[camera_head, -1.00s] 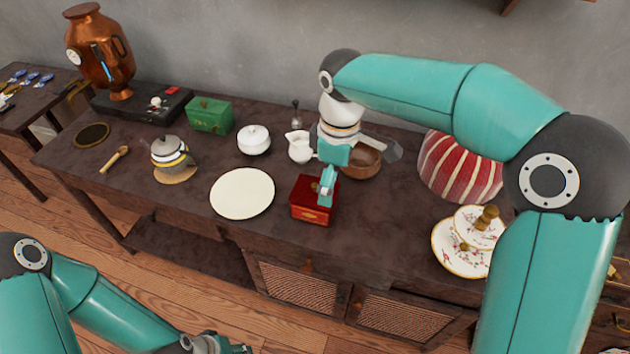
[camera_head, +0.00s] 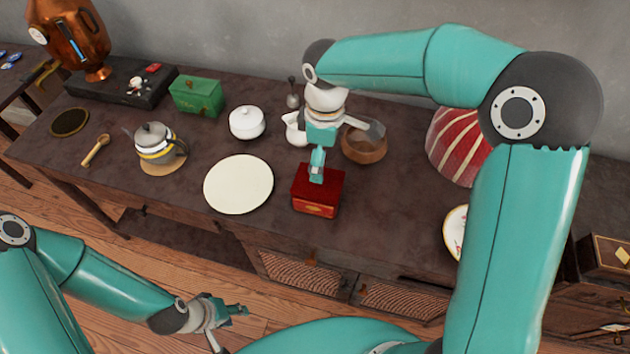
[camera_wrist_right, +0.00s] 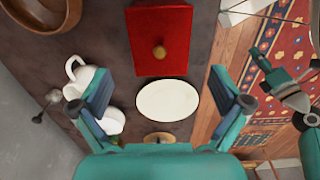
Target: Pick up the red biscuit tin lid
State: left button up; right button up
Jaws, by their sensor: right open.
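The red biscuit tin (camera_head: 317,196) stands on the dark sideboard, with its red lid (camera_head: 322,178) on top. In the right wrist view the lid (camera_wrist_right: 160,38) shows from above with a round brass knob (camera_wrist_right: 158,51). My right gripper (camera_head: 317,174) is over the tin in the head view and covers part of the lid. In the wrist view my right gripper (camera_wrist_right: 158,88) is open and empty, with its fingers spread wide; the lid lies beyond the fingertips. My left gripper (camera_head: 232,311) is low in front of the sideboard, away from the tin; its jaws are too small to judge.
A cream plate (camera_head: 239,184) lies just left of the tin. A white creamer (camera_head: 296,128) and a brown bowl (camera_head: 364,147) stand behind it.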

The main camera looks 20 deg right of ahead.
aim_at(329, 192)
notch_tip(329, 192, down, 8)
jog(key=shift+f+p, duration=0.15)
jog(key=shift+p, duration=0.2)
